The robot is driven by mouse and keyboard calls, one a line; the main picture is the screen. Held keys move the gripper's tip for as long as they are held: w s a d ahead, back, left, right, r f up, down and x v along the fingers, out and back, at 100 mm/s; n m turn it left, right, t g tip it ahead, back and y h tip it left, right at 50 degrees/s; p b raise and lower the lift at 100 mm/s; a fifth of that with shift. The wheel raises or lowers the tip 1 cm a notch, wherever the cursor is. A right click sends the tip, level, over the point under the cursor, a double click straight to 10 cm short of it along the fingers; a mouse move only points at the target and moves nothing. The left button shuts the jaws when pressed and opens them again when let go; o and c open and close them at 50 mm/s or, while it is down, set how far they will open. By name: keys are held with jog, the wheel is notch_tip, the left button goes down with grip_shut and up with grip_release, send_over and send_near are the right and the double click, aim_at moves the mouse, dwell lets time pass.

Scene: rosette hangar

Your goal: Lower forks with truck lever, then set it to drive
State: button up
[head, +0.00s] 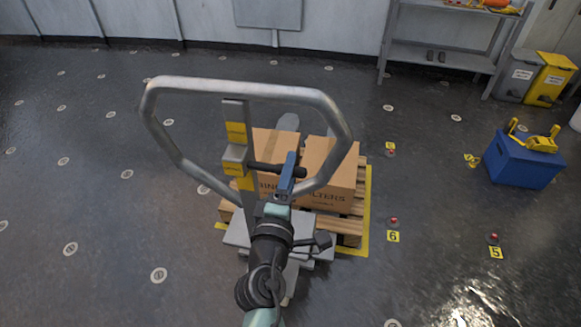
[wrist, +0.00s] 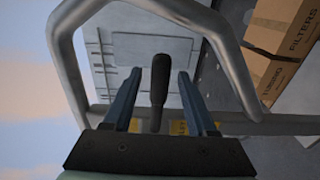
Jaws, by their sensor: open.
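The truck's grey tubular handle loop (head: 235,86) stands upright in front of the pallet. It also frames the wrist view (wrist: 232,50). A black lever (head: 265,167) sticks out to the right from the post inside the loop, level with the middle of several yellow labels (head: 236,132). The label words are too small to read. My gripper (head: 289,163) is at the lever's outer end. In the wrist view, the lever (wrist: 158,85) lies between the two spread fingers of my gripper (wrist: 159,76), with gaps on both sides. The forks are hidden under the pallet.
Cardboard boxes (head: 330,172) sit on a wooden pallet (head: 350,226) beyond the handle. A blue box (head: 523,160) with a yellow object on top stands at right. Numbered yellow floor markers (head: 393,237) lie between. A shelf (head: 440,58) and bins stand at the back. The left floor is open.

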jog(key=shift+w+d, duration=0.15)
jog(key=shift+w, duration=0.3)
grip_shut()
dwell(1.2)
